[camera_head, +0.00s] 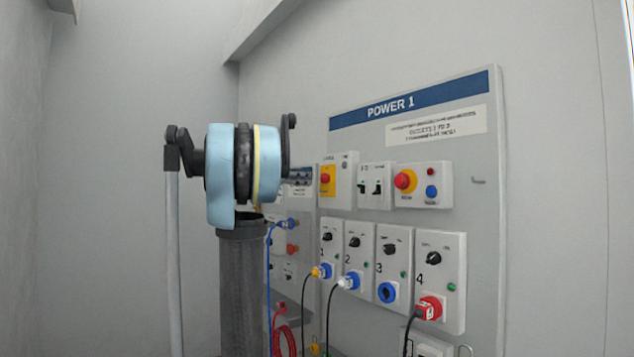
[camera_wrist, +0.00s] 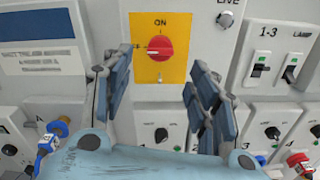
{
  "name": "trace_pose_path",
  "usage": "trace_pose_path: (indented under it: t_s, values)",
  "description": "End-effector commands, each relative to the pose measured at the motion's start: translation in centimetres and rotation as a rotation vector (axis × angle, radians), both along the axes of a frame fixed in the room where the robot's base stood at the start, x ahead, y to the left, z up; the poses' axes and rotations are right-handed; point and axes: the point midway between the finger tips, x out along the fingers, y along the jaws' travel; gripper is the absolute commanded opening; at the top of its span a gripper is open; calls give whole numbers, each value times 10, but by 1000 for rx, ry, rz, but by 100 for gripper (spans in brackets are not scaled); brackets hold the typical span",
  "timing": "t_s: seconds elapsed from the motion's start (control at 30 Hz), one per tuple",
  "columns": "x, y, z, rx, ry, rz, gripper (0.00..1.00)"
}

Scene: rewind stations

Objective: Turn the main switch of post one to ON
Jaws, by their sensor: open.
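The main switch (camera_wrist: 160,46) is a red rotary knob on a yellow plate, at the upper middle of the wrist view. ON is printed above it. Its grip lies roughly horizontal, with a pale mark towards the left, not up at ON. In the head view the switch (camera_head: 325,179) is small, on the panel headed POWER 1. My gripper (camera_wrist: 158,72) is open and empty in the wrist view. Its two fingers stand left and right below the knob and appear apart from it. In the head view my arm hides the gripper.
Right of the switch are the 1-3 and LAMP toggles (camera_wrist: 274,72) and a LIVE indicator (camera_wrist: 225,19). The red mushroom button (camera_head: 405,181) is further right. Below are several numbered outlet modules with plugs and cables, including the red plug (camera_head: 429,307). A label plate (camera_wrist: 38,47) is left.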

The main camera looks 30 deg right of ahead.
Motion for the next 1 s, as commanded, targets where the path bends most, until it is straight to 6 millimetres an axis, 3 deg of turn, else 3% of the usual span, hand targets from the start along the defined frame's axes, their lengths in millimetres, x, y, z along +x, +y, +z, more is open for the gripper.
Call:
trace_pose_path:
  t_s: [0.5, 0.7, 1.0]
  values:
    - [6, -77, 0, 0, 0, -1, 54]
    - [7, -88, 0, 1, 0, 1, 54]
    - [7, -89, 0, 1, 0, 1, 54]
